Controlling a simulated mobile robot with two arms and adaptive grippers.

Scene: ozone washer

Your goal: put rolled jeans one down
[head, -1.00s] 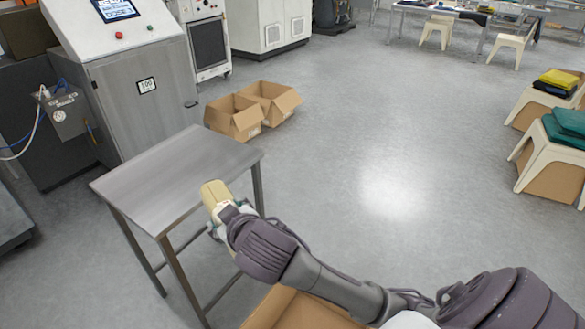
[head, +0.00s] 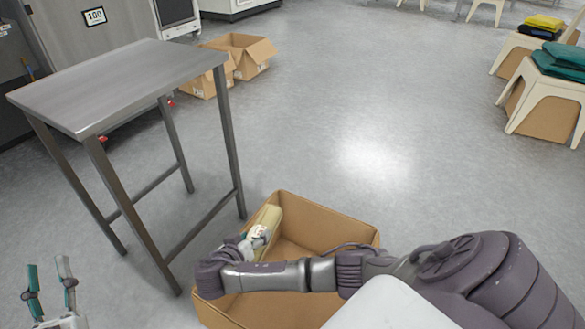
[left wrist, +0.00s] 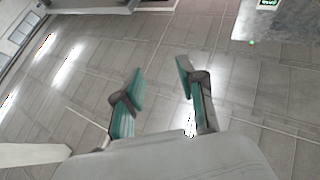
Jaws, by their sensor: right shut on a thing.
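The rolled jeans (head: 268,220), a pale yellow-beige roll, are in my right gripper (head: 260,236) at the left part of an open cardboard box (head: 330,223). The gripper is shut on the roll, and both are at the box's opening. I cannot tell whether the roll touches the box floor or wall. My left gripper (head: 50,284) is at the lower left of the head view, open and empty.
A steel table (head: 120,80) with an empty top stands left of the box. Two more open cardboard boxes (head: 250,58) sit on the floor behind it. Stools (head: 545,95) with folded cloths (head: 562,60) stand at the right. The middle floor is clear.

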